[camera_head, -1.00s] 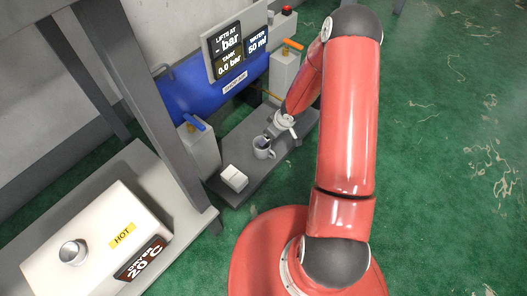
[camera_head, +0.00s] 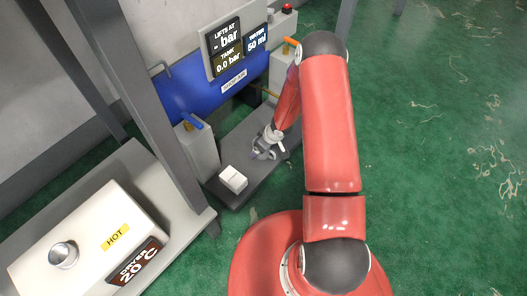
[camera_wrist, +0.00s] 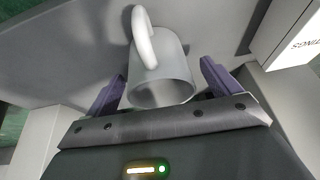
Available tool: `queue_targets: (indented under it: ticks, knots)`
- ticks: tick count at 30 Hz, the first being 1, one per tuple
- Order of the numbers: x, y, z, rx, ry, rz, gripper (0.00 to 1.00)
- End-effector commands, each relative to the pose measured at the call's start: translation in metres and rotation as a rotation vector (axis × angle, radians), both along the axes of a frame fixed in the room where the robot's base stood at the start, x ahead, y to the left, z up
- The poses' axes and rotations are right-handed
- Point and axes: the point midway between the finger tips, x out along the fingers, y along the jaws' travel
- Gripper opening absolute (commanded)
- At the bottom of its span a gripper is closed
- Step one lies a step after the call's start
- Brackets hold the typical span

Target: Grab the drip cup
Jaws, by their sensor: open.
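The drip cup (camera_wrist: 165,75) is a grey cup with a pale curved handle, seen close up in the wrist view. It sits between the two purple fingers of my gripper (camera_wrist: 160,88), which are open, with a visible gap on each side of the cup. In the head view, my gripper (camera_head: 267,146) is low over the grey shelf (camera_head: 240,150), at the cup's place. The cup is mostly hidden there behind my gripper.
A small white box (camera_head: 233,179) stands on the shelf close to my gripper; a white box with lettering (camera_wrist: 290,35) shows in the wrist view. A blue tank (camera_head: 190,95) with display panels is behind. A dryer (camera_head: 85,240) marked HOT stands at lower left.

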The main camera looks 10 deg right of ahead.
Motion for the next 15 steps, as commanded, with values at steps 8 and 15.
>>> queue_targets:
  ticks: [8, 15]
  knots:
    - [-0.0004, -0.0001, 0.0004, 0.000, 0.000, 0.000, 0.59]
    - [-0.0003, -0.0001, 0.0005, 0.000, 0.000, 0.000, 0.41]
